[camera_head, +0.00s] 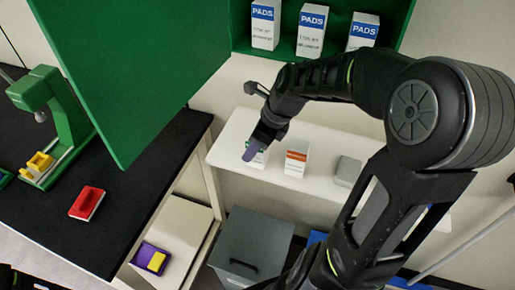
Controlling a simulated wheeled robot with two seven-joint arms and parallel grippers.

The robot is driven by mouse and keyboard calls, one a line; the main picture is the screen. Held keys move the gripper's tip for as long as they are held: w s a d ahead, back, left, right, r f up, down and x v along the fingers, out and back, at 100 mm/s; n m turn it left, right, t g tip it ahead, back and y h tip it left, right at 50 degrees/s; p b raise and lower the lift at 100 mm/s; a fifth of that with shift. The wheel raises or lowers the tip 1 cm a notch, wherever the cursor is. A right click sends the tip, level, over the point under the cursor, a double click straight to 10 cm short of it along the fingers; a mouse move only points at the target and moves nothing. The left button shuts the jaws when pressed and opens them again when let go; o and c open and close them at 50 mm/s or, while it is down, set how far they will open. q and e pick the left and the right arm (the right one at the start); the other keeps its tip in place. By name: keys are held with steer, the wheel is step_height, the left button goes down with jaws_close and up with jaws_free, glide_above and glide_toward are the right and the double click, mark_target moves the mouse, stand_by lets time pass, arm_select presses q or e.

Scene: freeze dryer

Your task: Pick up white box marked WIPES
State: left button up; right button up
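My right arm reaches in from the right, and my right gripper (251,151) points down over the white shelf. Its purple-grey fingertip is in front of a white box with green marking (259,160), covering part of it. I cannot tell whether they touch or whether the fingers are open. To its right stands a white box with an orange band (296,160), upright and apart from the gripper. The lettering on both boxes is too small to read, so I cannot tell which one is marked WIPES.
A grey block (347,171) sits further right on the white shelf (228,155). An open green cabinet door (135,70) hangs at left. White PADS boxes (311,30) stand in the green cabinet above. A grey lidded bin (252,246) stands below.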

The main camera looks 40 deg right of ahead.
steer(key=c, duration=0.9)
step_height(320, 180, up, 18)
stand_by(0.6)
